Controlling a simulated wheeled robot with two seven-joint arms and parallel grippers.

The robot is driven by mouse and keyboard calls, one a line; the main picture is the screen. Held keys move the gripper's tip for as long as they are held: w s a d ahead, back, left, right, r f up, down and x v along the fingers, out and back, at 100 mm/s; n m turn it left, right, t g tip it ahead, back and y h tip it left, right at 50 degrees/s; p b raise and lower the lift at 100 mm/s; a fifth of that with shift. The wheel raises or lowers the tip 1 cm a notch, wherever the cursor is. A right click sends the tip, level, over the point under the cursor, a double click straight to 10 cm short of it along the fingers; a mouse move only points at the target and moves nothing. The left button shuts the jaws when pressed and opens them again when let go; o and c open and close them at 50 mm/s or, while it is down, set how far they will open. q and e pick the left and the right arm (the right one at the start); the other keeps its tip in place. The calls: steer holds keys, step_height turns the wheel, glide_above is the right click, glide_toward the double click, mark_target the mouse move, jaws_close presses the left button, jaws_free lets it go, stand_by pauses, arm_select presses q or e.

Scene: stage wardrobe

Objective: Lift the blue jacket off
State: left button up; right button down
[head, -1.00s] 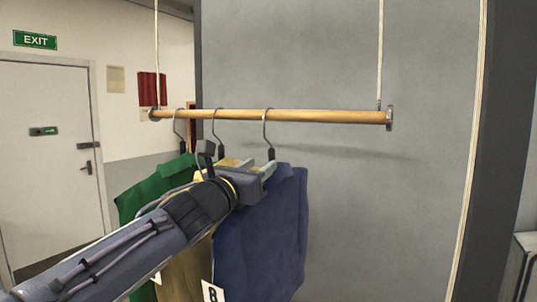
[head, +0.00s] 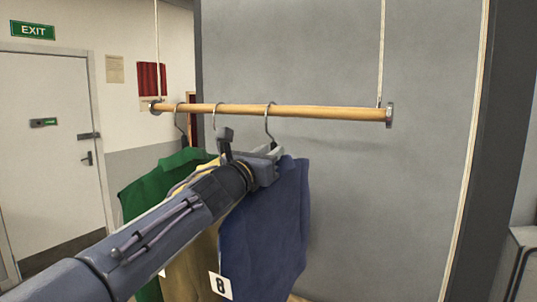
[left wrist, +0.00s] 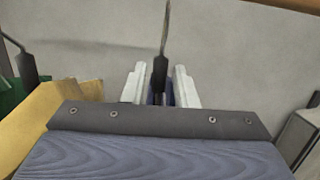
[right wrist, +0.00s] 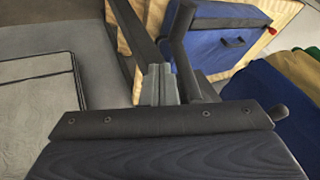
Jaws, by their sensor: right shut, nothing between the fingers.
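The blue jacket (head: 265,225) hangs on its hanger at the right end of the row of garments. The hanger's hook (head: 266,120) is over the wooden rail (head: 325,115). My left gripper (head: 274,152) is at the top of the jacket, by the hanger neck. In the left wrist view, its two pale fingers (left wrist: 160,88) stand apart, one on each side of the dark hanger neck (left wrist: 159,72). Gaps show between neck and fingers. My left arm hides part of the jacket's shoulder. My right gripper (right wrist: 159,85) is shut and empty, away from the rail.
A yellow garment (head: 192,265) and a green garment (head: 150,190) hang left of the jacket. The rail hangs on two cords before a grey panel (head: 300,60). The rail's right part is free. A blue case-like thing (right wrist: 225,45) shows in the right wrist view.

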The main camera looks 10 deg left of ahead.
arm_select(q)
steer(key=shift+w+d+f, duration=0.1)
steer(key=shift+f, duration=0.35)
jaws_close()
steer(key=shift+r, duration=0.15)
steer(key=shift+r+p, duration=1.45)
steer(key=shift+r, duration=0.35)
steer(key=shift+s, duration=0.2)
steer(key=shift+b+v, duration=0.5)
steer(key=shift+v, duration=0.65)
steer(key=shift+s+a+r+b, duration=0.1)
steer(key=shift+s+a+b, duration=0.1)
steer(key=shift+s+a, duration=0.4)
steer(key=shift+s+a+r+b, duration=0.1)
steer(key=shift+s+a+b, duration=0.1)
steer(key=shift+s, duration=0.7)
steer(key=shift+r+v, duration=0.15)
steer(key=shift+v, duration=0.55)
steer(key=shift+r+v, duration=0.15)
steer(key=shift+v, duration=0.55)
steer(key=shift+s, duration=0.1)
